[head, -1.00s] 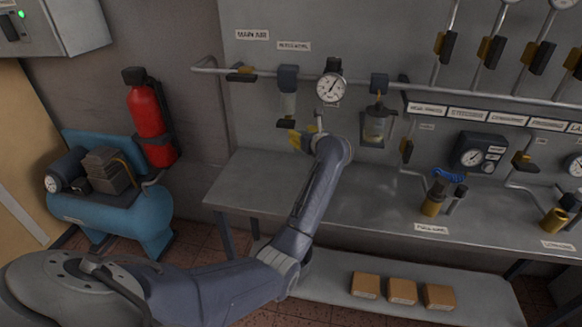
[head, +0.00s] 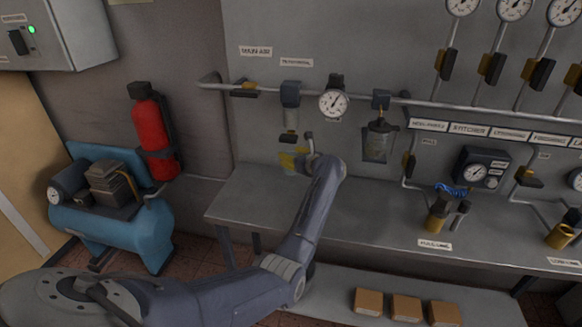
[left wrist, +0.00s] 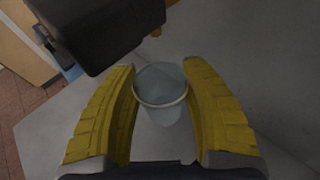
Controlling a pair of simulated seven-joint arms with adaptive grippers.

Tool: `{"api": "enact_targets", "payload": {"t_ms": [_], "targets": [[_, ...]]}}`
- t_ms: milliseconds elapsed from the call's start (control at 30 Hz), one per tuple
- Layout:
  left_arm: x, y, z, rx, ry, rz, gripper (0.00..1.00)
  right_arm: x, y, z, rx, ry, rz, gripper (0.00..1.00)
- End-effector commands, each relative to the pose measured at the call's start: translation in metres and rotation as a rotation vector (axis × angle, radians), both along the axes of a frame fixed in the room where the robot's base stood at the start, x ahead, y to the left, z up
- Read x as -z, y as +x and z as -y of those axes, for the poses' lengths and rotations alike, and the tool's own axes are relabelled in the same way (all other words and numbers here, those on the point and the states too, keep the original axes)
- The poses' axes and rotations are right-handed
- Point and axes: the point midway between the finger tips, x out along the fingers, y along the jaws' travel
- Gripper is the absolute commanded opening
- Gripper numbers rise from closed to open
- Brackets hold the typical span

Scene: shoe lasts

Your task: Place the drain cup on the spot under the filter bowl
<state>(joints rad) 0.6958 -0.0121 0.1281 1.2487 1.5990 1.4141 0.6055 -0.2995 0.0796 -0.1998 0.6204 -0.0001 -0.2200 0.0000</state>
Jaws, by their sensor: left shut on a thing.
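The drain cup (left wrist: 160,92) is a small, clear, pale blue cup in the left wrist view. My left gripper (left wrist: 165,100) has its two yellow fingers on either side of the cup, shut on it. In the head view, the left gripper (head: 292,160) is over the back of the bench, close to the wall and just below the filter bowl (head: 291,118). The bowl hangs from the pipe under a dark blue head. The cup is mostly hidden by the fingers there. The spot under the bowl cannot be made out clearly. My right gripper is not in view.
The grey bench (head: 245,195) is clear left of the arm. A pressure gauge (head: 333,103) and a second caged bowl (head: 379,142) hang right of the filter bowl. A dark block (left wrist: 95,30) is close to the left finger in the wrist view.

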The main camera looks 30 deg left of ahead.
Motion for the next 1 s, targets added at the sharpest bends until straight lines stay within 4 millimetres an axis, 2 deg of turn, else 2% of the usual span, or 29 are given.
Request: {"api": "enact_targets", "payload": {"t_ms": [300, 833, 867, 1000], "targets": [[0.035, -0.001, -0.001, 0.000, 0.000, -0.002, 0.25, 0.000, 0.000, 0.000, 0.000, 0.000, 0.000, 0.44], [0.042, 0.000, 0.000, 0.000, 0.000, -0.002, 0.25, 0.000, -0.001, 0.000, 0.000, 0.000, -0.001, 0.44], [0.042, 0.000, 0.000, 0.001, 0.000, -0.002, 0.50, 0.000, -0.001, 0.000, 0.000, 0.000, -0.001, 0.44], [0.042, 0.000, 0.000, 0.000, 0.000, -0.001, 0.66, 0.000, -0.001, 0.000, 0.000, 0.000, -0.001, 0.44]]}}
